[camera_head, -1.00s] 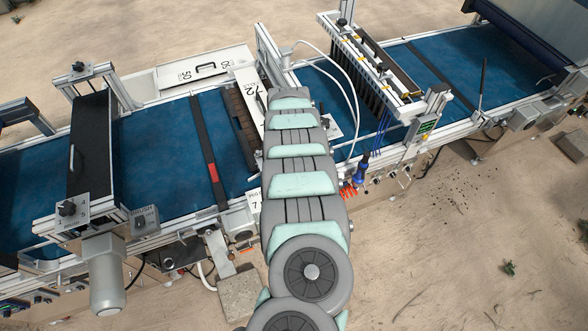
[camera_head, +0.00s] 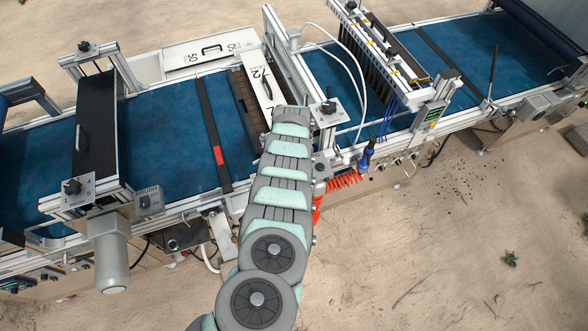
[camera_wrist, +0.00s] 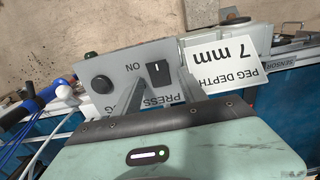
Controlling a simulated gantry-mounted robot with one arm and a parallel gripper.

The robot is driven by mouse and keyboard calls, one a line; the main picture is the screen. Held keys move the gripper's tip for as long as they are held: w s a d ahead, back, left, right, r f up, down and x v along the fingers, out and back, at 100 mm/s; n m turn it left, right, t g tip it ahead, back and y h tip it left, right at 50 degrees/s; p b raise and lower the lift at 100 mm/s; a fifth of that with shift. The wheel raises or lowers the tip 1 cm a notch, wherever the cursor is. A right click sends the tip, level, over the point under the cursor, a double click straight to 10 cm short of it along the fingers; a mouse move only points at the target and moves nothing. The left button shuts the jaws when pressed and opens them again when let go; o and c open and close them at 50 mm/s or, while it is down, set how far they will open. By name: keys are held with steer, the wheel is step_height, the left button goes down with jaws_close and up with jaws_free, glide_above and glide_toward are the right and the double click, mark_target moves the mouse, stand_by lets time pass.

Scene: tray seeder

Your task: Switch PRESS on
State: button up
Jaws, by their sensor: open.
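The PRESS switch (camera_wrist: 158,73) is a small black rocker with a white mark on a grey panel (camera_wrist: 128,68) in the wrist view. "ON" is printed beside it, upside down, and "PRESS" is partly covered by my gripper. I cannot tell which way the rocker is tipped. My gripper (camera_wrist: 160,82) is open and empty, with one finger to each side of the switch in the picture. Whether the fingers touch the panel is unclear. In the head view my arm hides the gripper and the switch.
A black round knob (camera_wrist: 103,88) sits left of the switch. A white sign reading "PEG DEPTH 7 mm" (camera_wrist: 222,66) is close on the right. In the head view, an orange coiled hose (camera_head: 343,182) is right of my arm.

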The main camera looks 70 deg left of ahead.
steer(key=shift+c, duration=0.4)
jaws_close()
